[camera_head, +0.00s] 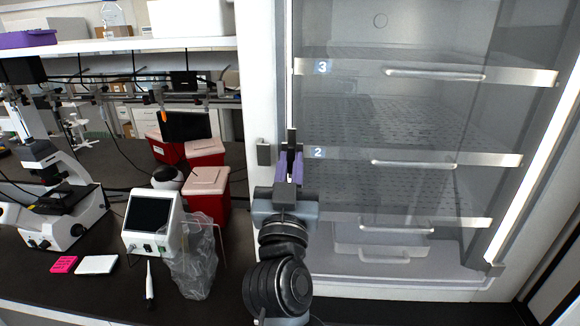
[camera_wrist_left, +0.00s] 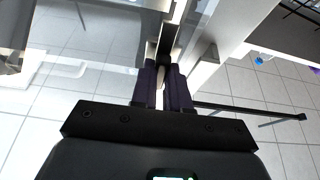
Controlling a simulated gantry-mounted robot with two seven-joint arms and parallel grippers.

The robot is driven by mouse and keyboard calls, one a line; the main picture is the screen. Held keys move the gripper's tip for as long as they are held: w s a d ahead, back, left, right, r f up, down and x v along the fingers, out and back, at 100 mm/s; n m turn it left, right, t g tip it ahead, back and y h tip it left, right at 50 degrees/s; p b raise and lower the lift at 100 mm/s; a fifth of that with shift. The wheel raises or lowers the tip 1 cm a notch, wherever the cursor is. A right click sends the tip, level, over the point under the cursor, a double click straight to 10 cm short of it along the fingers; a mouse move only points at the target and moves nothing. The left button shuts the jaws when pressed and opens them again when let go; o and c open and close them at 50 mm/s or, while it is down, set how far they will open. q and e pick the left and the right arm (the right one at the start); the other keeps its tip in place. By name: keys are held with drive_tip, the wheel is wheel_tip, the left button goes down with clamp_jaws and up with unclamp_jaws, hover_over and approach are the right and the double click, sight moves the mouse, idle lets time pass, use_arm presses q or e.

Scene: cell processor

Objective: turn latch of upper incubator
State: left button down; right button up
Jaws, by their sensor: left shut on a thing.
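The upper incubator (camera_head: 400,110) has a clear front, with shelves behind it labelled 3 and 2. Its latch (camera_head: 291,136) is a narrow dark upright piece at the left edge of the clear front. My left gripper (camera_head: 290,160) has purple fingers and is shut on the latch from the front. In the left wrist view the purple fingers (camera_wrist_left: 163,82) are close together around the lower end of the dark latch (camera_wrist_left: 168,42). The fingers hide the gripped part of the latch. My right gripper is in neither view.
A grey bracket (camera_head: 264,153) sits on the frame just left of the latch. On the bench at left are red bins (camera_head: 208,190), a white device with a dark screen (camera_head: 150,222), a plastic bag (camera_head: 193,262) and a microscope (camera_head: 55,195).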

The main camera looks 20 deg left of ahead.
use_arm(q)
drive_tip(key=shift+w+f, duration=0.1)
drive_tip(key=shift+f, duration=0.1)
drive_tip(key=c, duration=1.1)
unclamp_jaws()
drive_tip(key=shift+r, duration=0.1)
drive_tip(key=shift+s+d, duration=0.2)
drive_tip(key=shift+s, duration=0.35)
drive_tip(key=v, duration=0.9)
drive_tip(key=shift+s+f+p, duration=0.25)
drive_tip(key=shift+f+p, duration=0.1)
